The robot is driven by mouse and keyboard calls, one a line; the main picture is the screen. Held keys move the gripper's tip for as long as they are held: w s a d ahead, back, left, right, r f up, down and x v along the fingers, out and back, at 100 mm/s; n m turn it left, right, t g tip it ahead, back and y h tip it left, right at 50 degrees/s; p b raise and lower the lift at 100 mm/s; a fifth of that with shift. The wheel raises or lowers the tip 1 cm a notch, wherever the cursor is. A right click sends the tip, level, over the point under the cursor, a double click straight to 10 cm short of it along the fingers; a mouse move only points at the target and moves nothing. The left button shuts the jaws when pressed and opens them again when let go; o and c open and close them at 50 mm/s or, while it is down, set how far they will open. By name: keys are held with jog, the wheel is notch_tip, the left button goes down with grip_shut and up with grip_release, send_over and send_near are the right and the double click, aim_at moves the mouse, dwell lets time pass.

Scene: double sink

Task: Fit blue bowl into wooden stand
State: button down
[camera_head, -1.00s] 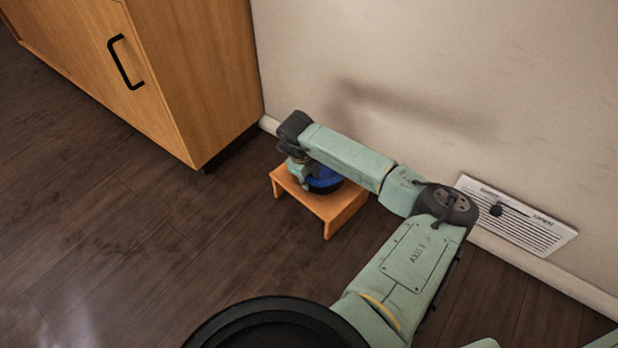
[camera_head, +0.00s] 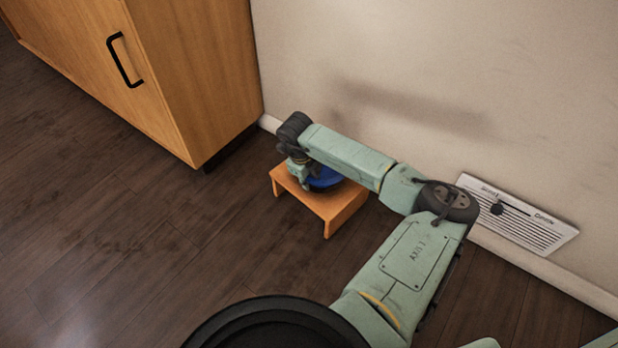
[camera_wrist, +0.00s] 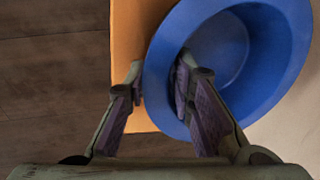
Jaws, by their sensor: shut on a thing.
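The blue bowl (camera_head: 325,179) is at the top of the small wooden stand (camera_head: 330,208), partly hidden by my arm in the head view. In the wrist view the bowl (camera_wrist: 268,98) is large, its opening towards the camera. My gripper (camera_wrist: 160,82) is shut on the bowl's near rim, with one finger outside the wall and one inside it. The stand's orange top (camera_wrist: 132,40) shows to the left of the bowl and under it. In the head view my gripper (camera_head: 302,182) is over the stand's left part. I cannot tell whether the bowl touches the stand.
A wooden cabinet (camera_head: 200,80) with a black handle (camera_head: 125,62) stands at the left. The pale wall (camera_head: 430,70) rises close behind the stand. A white vent (camera_head: 518,214) is low on the wall at right. The dark floor (camera_head: 130,230) in front is clear.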

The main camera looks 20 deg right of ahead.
jog(key=shift+f+b, duration=0.6)
jog(key=shift+f, duration=0.35)
jog(key=c, duration=1.3)
grip_release()
notch_tip(320, 180, up, 12)
jog(key=s+a, duration=0.1)
jog(key=a, duration=0.1)
jog(key=shift+s, duration=0.3)
jog(key=shift+f, duration=0.1)
